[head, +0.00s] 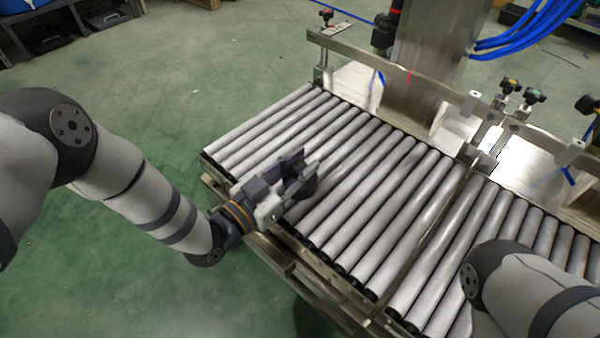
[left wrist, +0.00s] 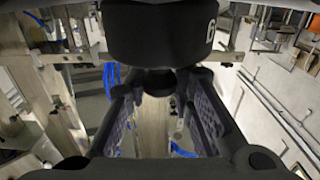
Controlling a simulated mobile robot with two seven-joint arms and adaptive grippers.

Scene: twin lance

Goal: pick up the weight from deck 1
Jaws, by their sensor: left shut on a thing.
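The weight is a dark, rounded body at the fingertips of my left gripper (head: 287,180) in the head view, partly hidden by the fingers. In the left wrist view the weight (left wrist: 160,32) fills the top centre, with a light digit on its side. Its narrower lower part sits between the two padded fingers of my left gripper (left wrist: 163,84), which is shut on it. The weight is over the near left part of the roller deck (head: 345,165); I cannot tell whether it touches the rollers. My right arm shows at the lower right, but its gripper is out of view.
A second roller section (head: 455,265) adjoins on the right, partly behind my right arm. A metal rail (head: 440,88) and a steel column (head: 432,50) stand along the far side. Green floor (head: 190,80) is open to the left. The visible rollers around the weight are clear.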

